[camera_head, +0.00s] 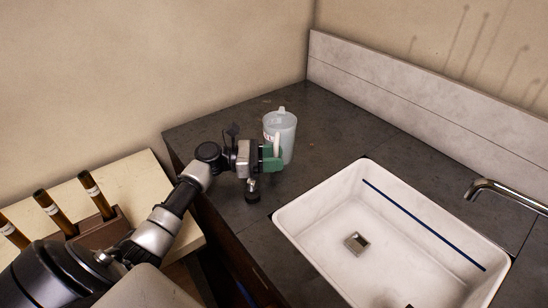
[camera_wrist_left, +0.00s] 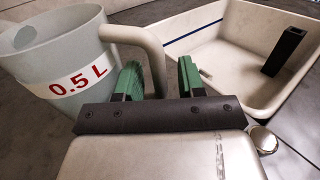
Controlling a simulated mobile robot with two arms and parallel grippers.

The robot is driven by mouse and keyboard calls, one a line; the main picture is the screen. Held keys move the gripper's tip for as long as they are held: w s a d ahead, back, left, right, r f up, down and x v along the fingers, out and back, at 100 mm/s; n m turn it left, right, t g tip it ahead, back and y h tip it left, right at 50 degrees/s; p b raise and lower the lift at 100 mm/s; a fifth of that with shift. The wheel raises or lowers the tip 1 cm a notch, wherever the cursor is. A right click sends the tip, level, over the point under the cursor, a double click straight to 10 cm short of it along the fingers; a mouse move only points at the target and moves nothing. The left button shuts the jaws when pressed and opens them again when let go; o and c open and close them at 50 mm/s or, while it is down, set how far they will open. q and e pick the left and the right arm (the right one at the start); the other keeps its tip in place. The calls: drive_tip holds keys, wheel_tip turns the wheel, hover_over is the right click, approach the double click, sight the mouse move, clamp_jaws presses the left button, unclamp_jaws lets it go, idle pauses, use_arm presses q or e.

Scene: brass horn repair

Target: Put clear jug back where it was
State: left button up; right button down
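The clear jug (camera_head: 281,137) stands upright on the dark counter near the back corner, left of the sink. In the left wrist view its pale body (camera_wrist_left: 62,70) carries a white band with red "0.5 L" lettering. My left gripper (camera_head: 271,157) is at the jug's near side, partly covering it. In the left wrist view the jug's handle (camera_wrist_left: 153,52) passes between the green fingers of my left gripper (camera_wrist_left: 160,80). My right gripper is not in view.
A white sink (camera_head: 330,205) with a square drain and a chrome tap (camera_head: 505,192) is right of the jug. A small dark-based item (camera_head: 252,192) is just below the left gripper.

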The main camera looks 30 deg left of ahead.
use_arm(q)
drive_tip(key=shift+r, duration=0.15)
drive_tip(key=shift+s+a, duration=0.2)
drive_tip(key=shift+a, duration=0.1)
drive_tip(key=b+v, duration=0.1)
drive_tip(key=v, duration=0.4)
drive_tip(key=shift+s+a, duration=0.15)
drive_tip(key=shift+a, duration=0.05)
drive_tip(key=shift+s+a, duration=0.35)
drive_tip(key=shift+a, duration=0.1)
